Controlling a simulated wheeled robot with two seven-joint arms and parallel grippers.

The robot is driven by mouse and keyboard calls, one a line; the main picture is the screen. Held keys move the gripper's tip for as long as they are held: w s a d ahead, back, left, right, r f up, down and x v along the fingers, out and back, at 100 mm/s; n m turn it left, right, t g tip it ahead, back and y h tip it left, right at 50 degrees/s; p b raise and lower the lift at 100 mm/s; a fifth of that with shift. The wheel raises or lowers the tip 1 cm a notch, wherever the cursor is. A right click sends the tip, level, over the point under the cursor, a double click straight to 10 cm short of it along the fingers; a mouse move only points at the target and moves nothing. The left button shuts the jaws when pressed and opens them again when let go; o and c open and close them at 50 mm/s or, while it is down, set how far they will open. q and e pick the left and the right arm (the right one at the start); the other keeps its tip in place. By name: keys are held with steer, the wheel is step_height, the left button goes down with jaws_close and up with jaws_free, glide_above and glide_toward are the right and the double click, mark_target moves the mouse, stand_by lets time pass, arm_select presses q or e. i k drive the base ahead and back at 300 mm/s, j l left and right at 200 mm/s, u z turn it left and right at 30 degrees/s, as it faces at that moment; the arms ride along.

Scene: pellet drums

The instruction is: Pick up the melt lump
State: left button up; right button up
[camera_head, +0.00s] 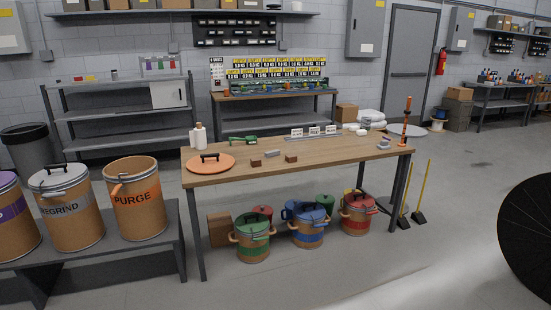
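Several small pieces lie on the wooden workbench (330,152). A brown block (255,163) and another brown block (291,158) lie near its front edge, with a grey-brown piece (272,153) between and behind them. A grey object (383,145) lies toward the right end. Each is too small for me to tell which one is the melt lump. Neither of my grippers is in view.
An orange lid (211,163) with a black handle lies at the bench's left end. An open drum marked PURGE (138,203) stands on a low grey bench beside a REGRIND drum (68,213). Coloured small drums (308,229) stand beneath the workbench. Floor in front is clear.

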mark_target(292, 157)
steer(key=i, duration=1.3)
steer(key=i+z, duration=0.1)
steer(key=i, duration=1.15)
steer(key=i+j, duration=0.2)
steer(key=i, duration=1.1)
